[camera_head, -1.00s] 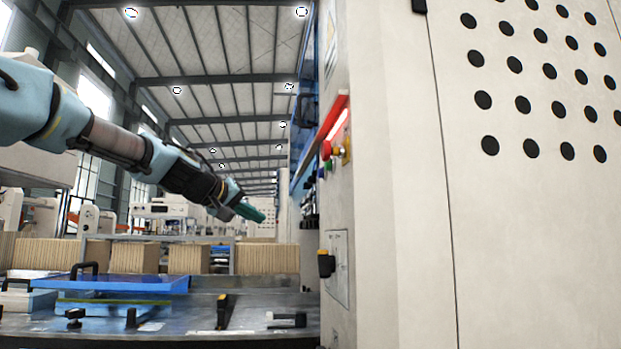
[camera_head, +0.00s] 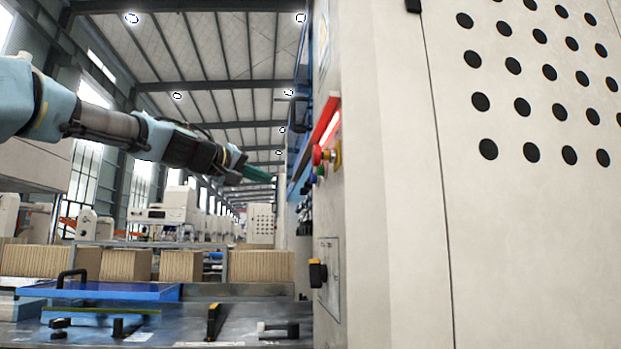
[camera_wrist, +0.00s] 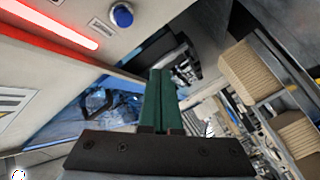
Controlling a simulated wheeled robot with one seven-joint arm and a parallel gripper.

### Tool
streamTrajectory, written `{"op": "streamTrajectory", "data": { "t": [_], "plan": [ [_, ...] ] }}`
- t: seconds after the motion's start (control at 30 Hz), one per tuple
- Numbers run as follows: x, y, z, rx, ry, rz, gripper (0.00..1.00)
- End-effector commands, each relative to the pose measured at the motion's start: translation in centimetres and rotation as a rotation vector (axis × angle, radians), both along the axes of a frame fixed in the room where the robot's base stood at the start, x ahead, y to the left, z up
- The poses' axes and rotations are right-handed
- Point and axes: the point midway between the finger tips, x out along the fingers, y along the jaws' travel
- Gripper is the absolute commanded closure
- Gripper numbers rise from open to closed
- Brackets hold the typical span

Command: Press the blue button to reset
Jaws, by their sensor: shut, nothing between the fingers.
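The blue button (camera_wrist: 122,15) is a round domed knob in a metal ring on the pale panel at the top of the wrist view. In the head view it is only a tiny spot (camera_head: 312,179) at the machine's edge, below the red and green buttons. My gripper (camera_head: 270,176) has green fingers and is left of the button panel, about level with the blue button and apart from it. In the wrist view the fingers (camera_wrist: 160,72) are pressed together and empty, with their tips below and right of the button.
A red light bar (camera_wrist: 50,22) runs beside the button. A red knob (camera_head: 317,155) and a yellow switch (camera_head: 336,153) stick out of the panel. The tall pale cabinet (camera_head: 390,200) fills the right. Below lie a metal table (camera_head: 250,292) and a blue plate (camera_head: 110,291).

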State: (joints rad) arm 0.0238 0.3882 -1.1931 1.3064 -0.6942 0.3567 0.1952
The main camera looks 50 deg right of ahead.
Motion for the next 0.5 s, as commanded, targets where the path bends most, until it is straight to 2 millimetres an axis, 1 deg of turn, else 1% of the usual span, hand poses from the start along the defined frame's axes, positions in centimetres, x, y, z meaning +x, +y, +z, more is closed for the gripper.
{"op": "streamTrajectory", "data": {
  "t": [0.03, 0.2, 0.5],
  "plan": [
    [-0.5, -0.5, 0.3, 0.002, 0.0, -0.004, 1.0],
    [-2.0, -2.3, 0.5, 0.001, 0.003, -0.005, 1.0],
    [-4.3, -5.1, 0.2, 0.001, 0.0, -0.003, 1.0]
  ]
}}
